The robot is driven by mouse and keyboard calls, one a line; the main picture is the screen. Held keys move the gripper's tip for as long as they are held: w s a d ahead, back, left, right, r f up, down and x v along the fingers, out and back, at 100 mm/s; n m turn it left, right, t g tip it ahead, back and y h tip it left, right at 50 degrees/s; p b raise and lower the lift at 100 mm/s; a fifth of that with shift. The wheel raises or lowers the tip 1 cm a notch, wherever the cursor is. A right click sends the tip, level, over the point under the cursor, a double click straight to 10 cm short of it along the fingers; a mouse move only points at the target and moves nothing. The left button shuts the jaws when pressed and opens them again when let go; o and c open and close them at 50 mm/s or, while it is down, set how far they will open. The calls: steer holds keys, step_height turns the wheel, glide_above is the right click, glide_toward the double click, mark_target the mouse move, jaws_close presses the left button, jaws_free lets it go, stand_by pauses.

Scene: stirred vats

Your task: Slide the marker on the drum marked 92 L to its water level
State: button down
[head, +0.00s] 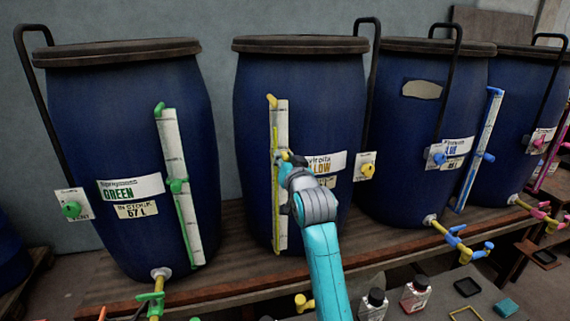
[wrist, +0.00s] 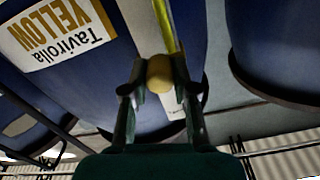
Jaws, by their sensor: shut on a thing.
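The drum labelled YELLOW (head: 300,85) stands in the middle of the head view. Its lower stock label (head: 328,182) is partly hidden by my arm, so I cannot read a 92 L mark. A white gauge strip (head: 281,115) with a thin yellow tube runs down its front. My gripper (head: 287,160) is at the strip, about a third of the way down. In the wrist view my gripper (wrist: 160,90) has its fingers on both sides of the round yellow marker (wrist: 160,72) and is shut on it. I cannot make out the water level.
A drum labelled GREEN, 67 L (head: 90,120), stands left. A BLUE drum (head: 400,130) and another blue-bodied drum (head: 520,100) stand right. All rest on a wooden platform (head: 235,270). Small bottles (head: 415,294) and trays stand on a dark surface at the lower right.

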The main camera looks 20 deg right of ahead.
step_height(320, 180, up, 8)
steer(key=shift+f, duration=0.2)
steer(key=c, duration=0.9)
jaws_free()
steer(key=s, duration=1.2)
steer(key=shift+f, duration=0.15)
